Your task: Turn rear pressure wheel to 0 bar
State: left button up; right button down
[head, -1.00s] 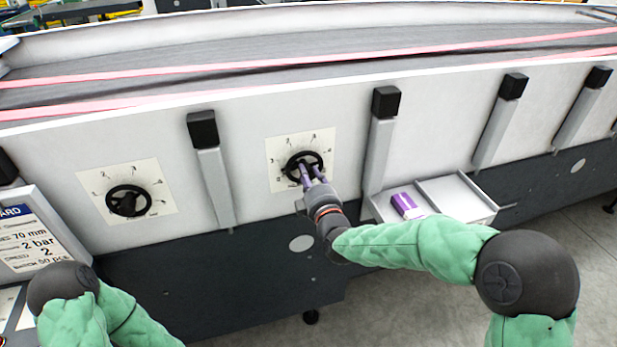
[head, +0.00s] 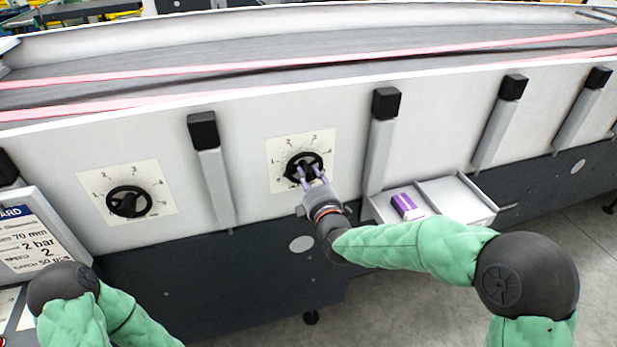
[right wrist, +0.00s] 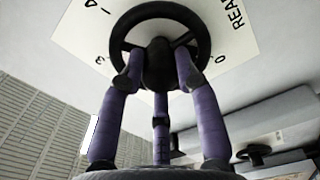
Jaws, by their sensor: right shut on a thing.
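The rear pressure wheel (head: 291,161) is a black handwheel on a white dial plate in the middle of the machine's side panel. In the right wrist view the wheel (right wrist: 121,30) has a dial marked 0, 3 and 4, and a partly cut-off label starting "REA". My right gripper (head: 311,178) reaches up to the wheel from below. Its purple fingers (right wrist: 160,78) are shut on the hub and spokes, inside the rim. I cannot make out a pointer or the current reading. My left gripper is out of view; only part of the left arm shows.
A second black wheel (head: 128,201) on a similar dial is at the left. Grey posts with black caps (head: 203,130) stand on either side of the held wheel. A tray (head: 455,198) with a purple box (head: 406,206) is at the right. A sign (head: 35,240) stands lower left.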

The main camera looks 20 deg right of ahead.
jog(key=shift+f, duration=0.25)
jog(key=c, duration=1)
grip_release()
jog(key=shift+o, duration=0.5)
jog(key=shift+d, duration=0.1)
jog(key=shift+r, duration=0.1)
jog(key=shift+s+r, duration=0.1)
jog(key=s, duration=1.1)
jog(key=shift+s+d, duration=0.25)
jog(key=shift+s, duration=0.15)
